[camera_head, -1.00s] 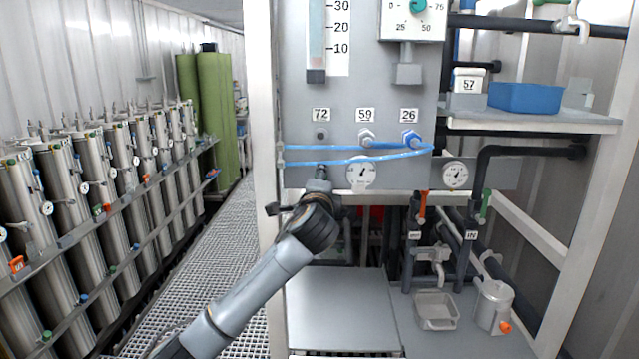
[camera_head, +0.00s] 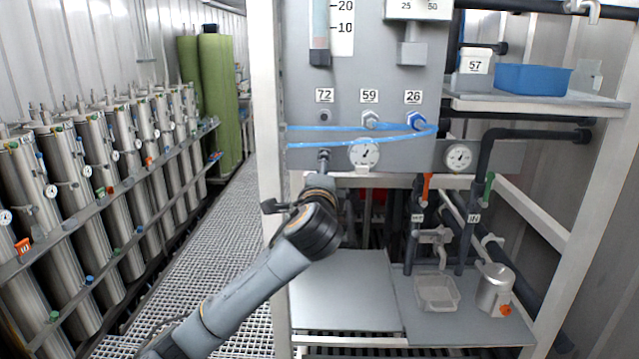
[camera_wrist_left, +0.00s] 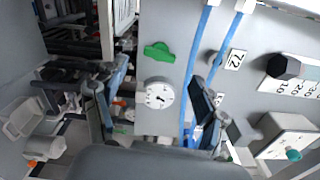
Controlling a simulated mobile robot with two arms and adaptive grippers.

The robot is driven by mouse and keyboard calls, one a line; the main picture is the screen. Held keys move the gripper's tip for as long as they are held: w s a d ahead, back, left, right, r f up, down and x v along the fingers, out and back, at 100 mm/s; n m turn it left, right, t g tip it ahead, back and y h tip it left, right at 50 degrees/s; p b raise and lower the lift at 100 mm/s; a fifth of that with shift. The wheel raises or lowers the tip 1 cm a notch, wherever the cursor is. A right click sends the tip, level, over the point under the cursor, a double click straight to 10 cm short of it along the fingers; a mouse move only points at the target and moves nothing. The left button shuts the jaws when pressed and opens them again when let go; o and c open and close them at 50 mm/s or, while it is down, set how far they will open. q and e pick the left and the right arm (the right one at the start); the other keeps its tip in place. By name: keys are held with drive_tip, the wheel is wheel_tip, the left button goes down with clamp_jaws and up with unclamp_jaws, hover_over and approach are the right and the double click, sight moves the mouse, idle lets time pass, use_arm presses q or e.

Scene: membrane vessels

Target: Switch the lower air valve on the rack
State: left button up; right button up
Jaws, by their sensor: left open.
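The rack's grey panel (camera_head: 390,85) carries labels 72, 59 and 26. In the left wrist view, which is turned sideways, a green valve handle (camera_wrist_left: 158,52) sits on its lower strip beside a round gauge (camera_wrist_left: 158,94). The same gauge shows in the head view (camera_head: 364,154); there I cannot make out the green handle behind my gripper. My left gripper (camera_head: 323,162) is at the lower strip, below label 72. Its fingers are spread open in the wrist view (camera_wrist_left: 160,78), with the gauge and handle seen between and beyond them. I cannot tell any contact. My right gripper is not in view.
Blue hoses (camera_head: 350,129) cross the panel just above my gripper. An orange handle (camera_head: 427,187) and another green handle (camera_head: 489,187) are on pipes lower right. A blue bin (camera_head: 533,78) stands on a shelf. Steel cylinders (camera_head: 120,200) line the left wall.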

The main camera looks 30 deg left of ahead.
use_arm(q)
drive_tip(key=v, duration=0.5)
drive_tip(key=shift+s, duration=0.2)
